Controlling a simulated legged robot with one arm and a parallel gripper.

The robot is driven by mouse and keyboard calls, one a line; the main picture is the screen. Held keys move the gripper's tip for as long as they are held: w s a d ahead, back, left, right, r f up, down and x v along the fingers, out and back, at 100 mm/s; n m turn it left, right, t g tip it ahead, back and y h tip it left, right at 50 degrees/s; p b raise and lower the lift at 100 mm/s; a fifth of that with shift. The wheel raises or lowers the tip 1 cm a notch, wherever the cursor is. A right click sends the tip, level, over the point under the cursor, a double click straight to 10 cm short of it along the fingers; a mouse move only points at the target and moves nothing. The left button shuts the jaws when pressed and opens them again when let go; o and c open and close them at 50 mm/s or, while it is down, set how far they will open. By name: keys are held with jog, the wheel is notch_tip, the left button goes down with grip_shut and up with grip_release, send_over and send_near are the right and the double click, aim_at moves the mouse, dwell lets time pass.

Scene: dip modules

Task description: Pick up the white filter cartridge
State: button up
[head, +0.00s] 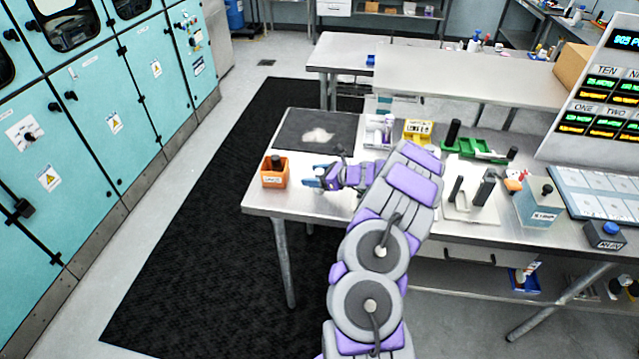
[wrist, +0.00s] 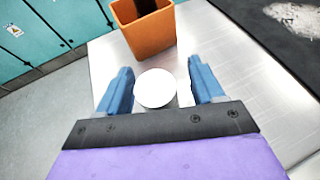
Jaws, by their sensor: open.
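The white filter cartridge (wrist: 155,88) shows as a round white top in the wrist view. In the head view my gripper (head: 313,180) is low over the left front part of the steel table, right of the orange bin. I cannot make out the cartridge in the head view; my gripper seems to hide it.
The orange bin (wrist: 146,32) is just beyond the fingers; it also shows in the head view (head: 275,178). A dark mat (head: 295,125) with a pale patch lies behind. A white tray (head: 376,140), a yellow box (head: 418,131) and green holders (head: 478,150) stand farther right.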

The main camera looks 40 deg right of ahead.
jog(key=c, duration=1.1)
jog(key=shift+o, duration=0.2)
